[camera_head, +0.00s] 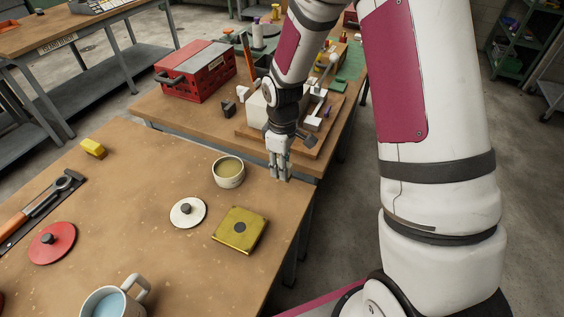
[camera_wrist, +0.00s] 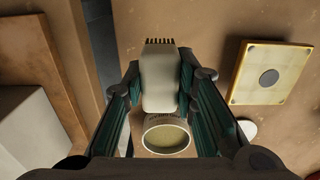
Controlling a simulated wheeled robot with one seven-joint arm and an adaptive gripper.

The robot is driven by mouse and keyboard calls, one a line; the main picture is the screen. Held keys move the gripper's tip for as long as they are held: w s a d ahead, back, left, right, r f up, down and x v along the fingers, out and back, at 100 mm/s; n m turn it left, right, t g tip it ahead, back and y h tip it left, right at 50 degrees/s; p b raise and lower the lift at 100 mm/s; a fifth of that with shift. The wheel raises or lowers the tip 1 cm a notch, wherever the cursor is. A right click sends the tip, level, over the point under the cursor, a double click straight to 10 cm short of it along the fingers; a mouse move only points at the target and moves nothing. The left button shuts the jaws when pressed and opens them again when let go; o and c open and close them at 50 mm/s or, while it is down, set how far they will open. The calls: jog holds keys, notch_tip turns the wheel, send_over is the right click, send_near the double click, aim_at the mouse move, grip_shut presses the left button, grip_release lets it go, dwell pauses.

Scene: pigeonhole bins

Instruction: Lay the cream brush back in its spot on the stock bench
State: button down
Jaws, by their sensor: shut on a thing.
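The cream brush (camera_wrist: 160,82) is between the fingers of my gripper (camera_wrist: 160,70), with its dark bristles at the far end in the wrist view. My gripper (camera_head: 279,172) is shut on it. In the head view the gripper points down by the right edge of the near bench (camera_head: 140,220), just right of a cream pot. The brush is hard to make out there, and I cannot tell whether it touches the bench top. Which bench is the stock bench, and where the brush's spot lies, I cannot tell.
The cream pot (camera_head: 229,181) stands close to my gripper. A white lid (camera_head: 188,212), a yellow square tin (camera_head: 240,230), a red lid (camera_head: 52,243) and a mug (camera_head: 113,303) are on the near bench. A red toolbox (camera_head: 196,72) stands on the bench behind. Bench top left of the pot is clear.

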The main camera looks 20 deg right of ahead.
jog(key=shift+f+b, duration=1.15)
jog(key=shift+f, duration=2.25)
jog(key=shift+f, duration=0.4)
jog(key=c, duration=1.6)
grip_release()
jog(key=shift+o, duration=0.4)
jog(key=o, duration=0.5)
jog(key=shift+c, duration=0.2)
jog(key=shift+r, duration=0.1)
jog(key=shift+r+p, duration=1.65)
jog(key=shift+r, duration=2.3)
